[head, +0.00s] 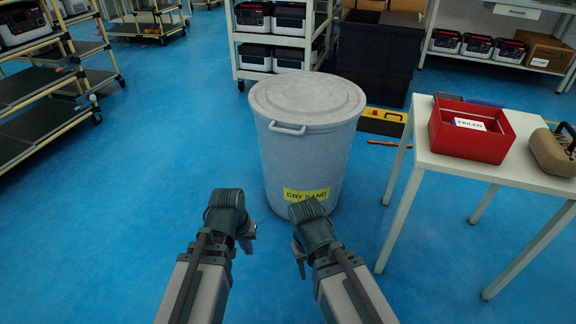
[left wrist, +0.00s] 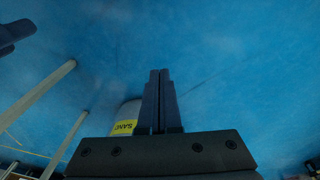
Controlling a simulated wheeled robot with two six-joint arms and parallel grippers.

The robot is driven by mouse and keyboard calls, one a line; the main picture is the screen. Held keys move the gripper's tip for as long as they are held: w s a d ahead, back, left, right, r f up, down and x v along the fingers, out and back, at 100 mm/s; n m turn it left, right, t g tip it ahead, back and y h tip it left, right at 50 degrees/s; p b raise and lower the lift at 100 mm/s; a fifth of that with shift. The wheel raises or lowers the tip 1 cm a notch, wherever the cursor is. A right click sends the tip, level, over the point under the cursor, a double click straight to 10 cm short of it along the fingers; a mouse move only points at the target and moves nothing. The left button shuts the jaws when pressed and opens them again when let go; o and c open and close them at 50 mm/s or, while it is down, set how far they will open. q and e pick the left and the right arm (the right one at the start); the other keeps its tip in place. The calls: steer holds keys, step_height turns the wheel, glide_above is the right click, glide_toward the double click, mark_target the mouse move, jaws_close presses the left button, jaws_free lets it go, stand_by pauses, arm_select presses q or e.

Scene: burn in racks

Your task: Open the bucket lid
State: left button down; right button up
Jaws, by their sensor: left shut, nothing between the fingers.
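The grey bucket (head: 305,150) stands upright on the blue floor ahead of me, with a yellow "DRY SAND" label low on its front. Its round grey lid (head: 307,97) sits flat on top, closed. A handle (head: 287,129) sticks out at the front left of the rim. My left gripper (head: 247,238) is low, in front of and left of the bucket, apart from it. In the left wrist view its fingers (left wrist: 161,100) are shut and empty, with part of the bucket (left wrist: 127,113) behind them. My right gripper (head: 300,268) is low in front of the bucket; its fingers are too small to judge.
A white table (head: 466,164) stands right of the bucket, with a red bin (head: 470,130) and a brown case (head: 553,150) on it. Shelving (head: 272,45) and dark crates (head: 377,55) are behind the bucket. A rack (head: 45,90) stands at left. The floor between is clear.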

arm_select(q)
steer(key=w+d+f+n+t+h+b, duration=0.4)
steer(key=w+d+f+n+h+b, duration=0.1)
steer(key=w+d+f+b, duration=0.3)
steer(key=w+d+r+n+t+h+b, duration=0.1)
steer(key=w+d+r+n+t+h, duration=0.1)
steer(key=w+r+n+t, duration=0.3)
steer(key=w+d+r+n+t+h+b, duration=0.1)
steer(key=w+d+r+n+t+h, duration=0.15)
steer(key=r+n, duration=0.5)
arm_select(e)
step_height(320, 180, down, 13)
arm_select(q)
steer(key=w+a+r+n+t+y, duration=0.5)
steer(key=n, duration=1)
steer(key=w+d+r+p, duration=0.3)
steer(key=w+r+p, duration=0.1)
steer(key=w, duration=0.6)
steer(key=shift+d+r, duration=0.35)
steer(key=shift+d, duration=0.05)
arm_select(e)
step_height(320, 180, up, 5)
steer(key=shift+f, duration=0.2)
